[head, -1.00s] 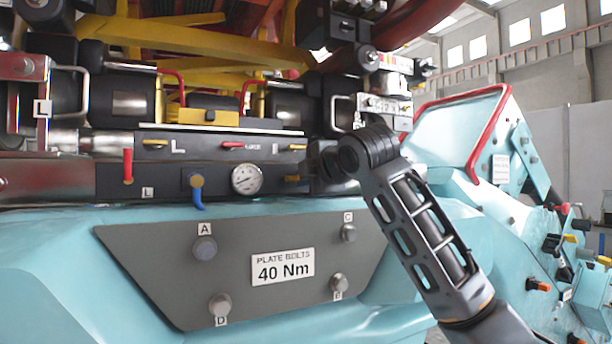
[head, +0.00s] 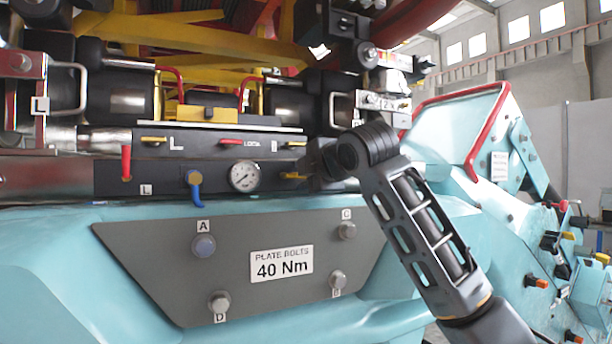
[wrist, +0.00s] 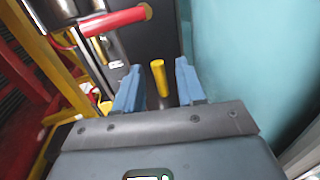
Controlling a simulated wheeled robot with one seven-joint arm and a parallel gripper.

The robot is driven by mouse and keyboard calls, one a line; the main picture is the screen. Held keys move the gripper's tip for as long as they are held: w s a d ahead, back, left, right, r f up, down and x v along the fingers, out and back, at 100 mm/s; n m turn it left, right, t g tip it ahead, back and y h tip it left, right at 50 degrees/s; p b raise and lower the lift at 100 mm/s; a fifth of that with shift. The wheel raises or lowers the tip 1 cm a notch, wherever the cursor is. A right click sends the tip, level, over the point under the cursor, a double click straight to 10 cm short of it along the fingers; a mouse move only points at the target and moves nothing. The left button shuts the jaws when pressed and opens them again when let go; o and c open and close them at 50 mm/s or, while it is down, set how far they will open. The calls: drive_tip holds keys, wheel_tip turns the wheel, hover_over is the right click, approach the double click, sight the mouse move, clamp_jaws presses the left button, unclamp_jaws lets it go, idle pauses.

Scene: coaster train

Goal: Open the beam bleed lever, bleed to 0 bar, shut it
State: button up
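My gripper (wrist: 160,88) is open, with blue fingers on either side of a short yellow lever handle (wrist: 158,76). A gap shows between each finger and the handle. In the head view a yellow lever (head: 291,175) sticks out at the right end of the dark panel, right beside my gripper, whose fingers are hidden there. Its label cannot be seen, so I cannot tell by name whether it is the beam bleed lever. A round white pressure gauge (head: 244,176) sits left of it; its reading is too small to tell.
A blue-handled yellow valve (head: 195,188) and a red lever (head: 126,163) are further left on the panel. A red bar (wrist: 115,20) crosses the wrist view's upper left. The turquoise body (wrist: 245,50) lies close on the right. A grey bolt plate (head: 230,290) is below the panel.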

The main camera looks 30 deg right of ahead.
drive_tip(key=shift+s+a+r+b, duration=0.1)
drive_tip(key=shift+s+r+b, duration=0.2)
drive_tip(key=shift+s, duration=0.95)
drive_tip(key=shift+s+d+r+b, duration=0.1)
drive_tip(key=shift+s+r+b, duration=0.2)
drive_tip(key=shift+s, duration=1)
drive_tip(key=shift+s+a+r+b, duration=0.15)
drive_tip(key=shift+s+b, duration=0.2)
drive_tip(key=shift+s, duration=0.9)
